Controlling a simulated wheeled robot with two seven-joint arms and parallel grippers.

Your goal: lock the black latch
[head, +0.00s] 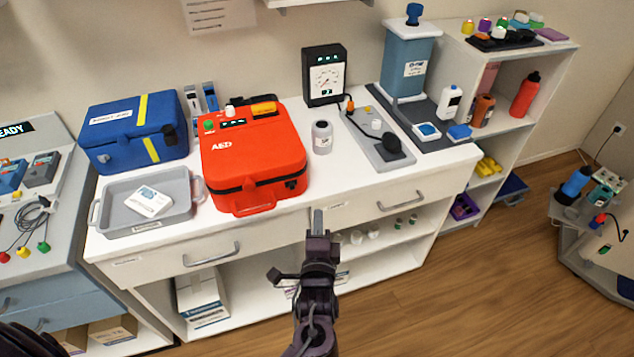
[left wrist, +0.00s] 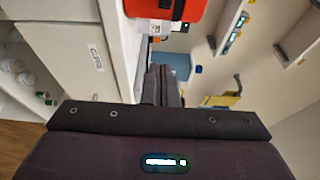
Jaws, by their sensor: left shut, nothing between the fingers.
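An orange-red AED case (head: 250,150) stands on the white counter (head: 345,190), and a small black latch (head: 291,184) shows at the right of its front. A blue case (head: 125,128) at the back left also has a black latch-like part (head: 170,134) on its right side. I cannot tell whether either is locked. My left gripper (head: 318,217) is shut and empty in front of the counter's edge, apart from both cases. In the left wrist view, its fingers (left wrist: 162,85) are together, with part of the red case (left wrist: 150,7) beyond them. My right gripper is not in view.
A grey tray (head: 190,213) with a white box stands left of the AED case. A white bottle (head: 322,138), gauge box (head: 325,78) and grey device (head: 375,140) stand to its right. Drawer handles (head: 211,255) stick out at the front.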

